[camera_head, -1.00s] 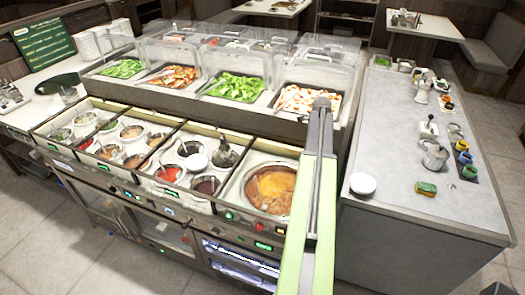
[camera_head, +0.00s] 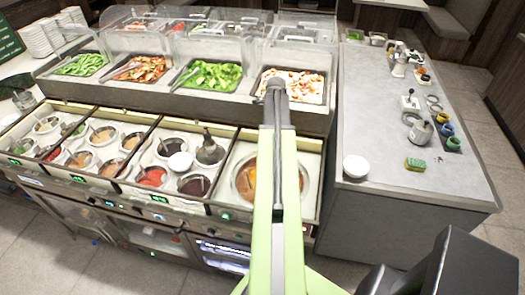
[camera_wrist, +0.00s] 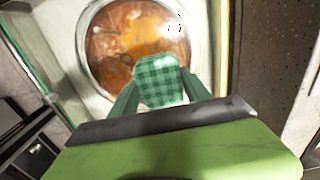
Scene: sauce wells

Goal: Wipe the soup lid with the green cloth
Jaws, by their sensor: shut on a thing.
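My gripper (camera_wrist: 160,88) is shut on the green checked cloth (camera_wrist: 160,78) in the wrist view, with the cloth between its two dark green fingers. The cloth hangs over the near edge of a round soup well with a pale metal rim. The soup lid (camera_wrist: 120,45) appears as a shiny, see-through round surface over orange-brown soup, with a bright glare spot. I cannot tell whether the cloth touches it. In the head view the soup well (camera_head: 241,182) is partly hidden behind my arm. The cloth and fingertips are hidden there.
Other sauce wells (camera_head: 150,178) with ladles lie left of the soup. Clear-covered food trays (camera_head: 208,76) stand behind. The counter's middle is clear.

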